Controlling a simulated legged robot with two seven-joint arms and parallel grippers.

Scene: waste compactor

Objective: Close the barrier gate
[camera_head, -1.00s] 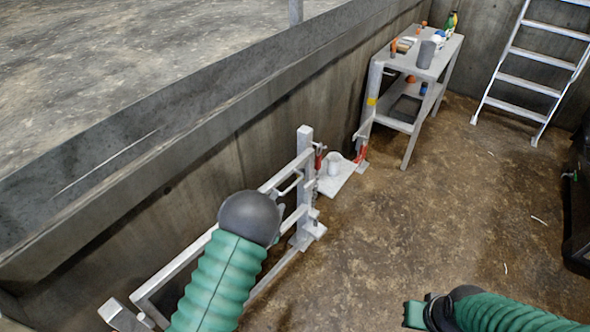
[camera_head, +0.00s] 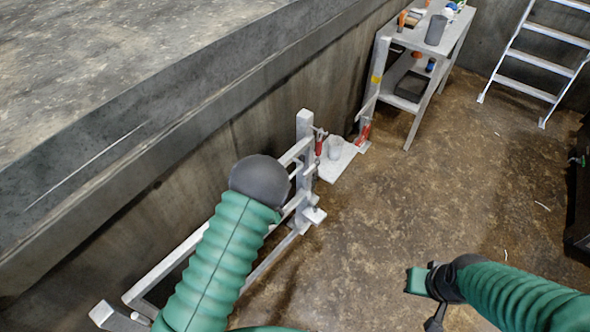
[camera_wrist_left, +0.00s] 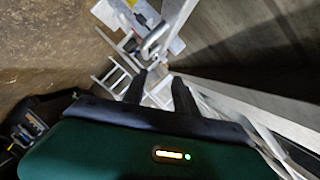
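The barrier gate (camera_head: 268,262) is a grey metal rail frame running diagonally beside the concrete wall, up to an upright post (camera_head: 304,150). My left arm covers much of it. In the head view my left gripper is hidden behind the dark rounded end of my arm. In the left wrist view my left gripper (camera_wrist_left: 158,90) has two dark fingers apart with nothing clearly held between them. A pale metal handle (camera_wrist_left: 153,42) shows just beyond the fingertips; contact cannot be told. My right gripper (camera_head: 436,318) is partly visible low over the floor; its fingers are unclear.
A grey shelf table (camera_head: 455,45) with bottles and small items stands beyond the gate. A small plate (camera_head: 338,163) with a grey cup sits beside the post, near red fittings. A ladder (camera_head: 535,55) leans at the right back.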

